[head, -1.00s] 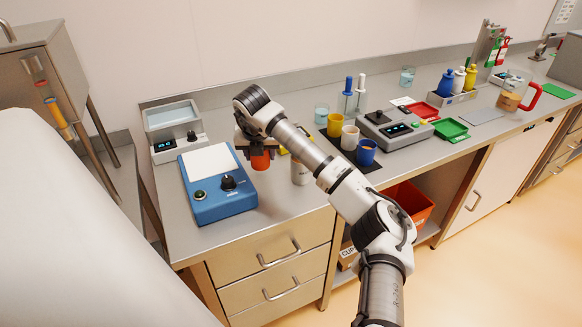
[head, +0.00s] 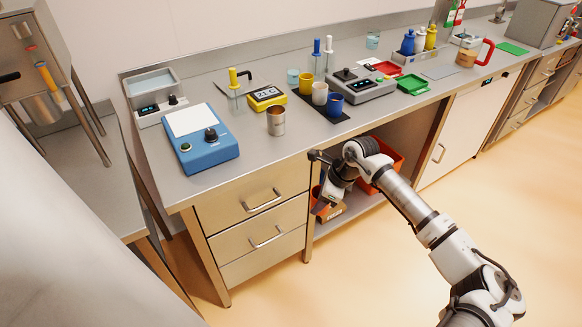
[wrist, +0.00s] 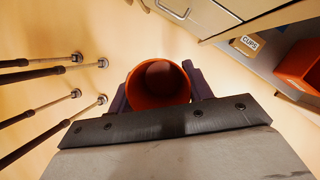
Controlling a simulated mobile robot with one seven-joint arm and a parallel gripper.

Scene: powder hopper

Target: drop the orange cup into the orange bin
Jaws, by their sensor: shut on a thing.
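My gripper (head: 321,201) is shut on the orange cup (wrist: 158,84). In the wrist view the cup sits between the two fingers, its round opening towards the camera; its inside looks empty. In the head view only a small part of the cup (head: 315,194) shows beside the gripper. The gripper is below the bench top, in front of the open shelf bay. The orange bin (head: 397,164) stands in that bay, to the right of and behind the gripper, partly hidden by my arm. The bin also shows at the right edge of the wrist view (wrist: 303,64), apart from the cup.
A cardboard box marked CUPS (wrist: 249,43) lies on the shelf, left of the bin. A drawer unit (head: 255,215) bounds the bay on the left. The bench top (head: 235,175) above carries a metal beaker (head: 276,122), a blue device (head: 200,140) and coloured cups. The floor in front is clear.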

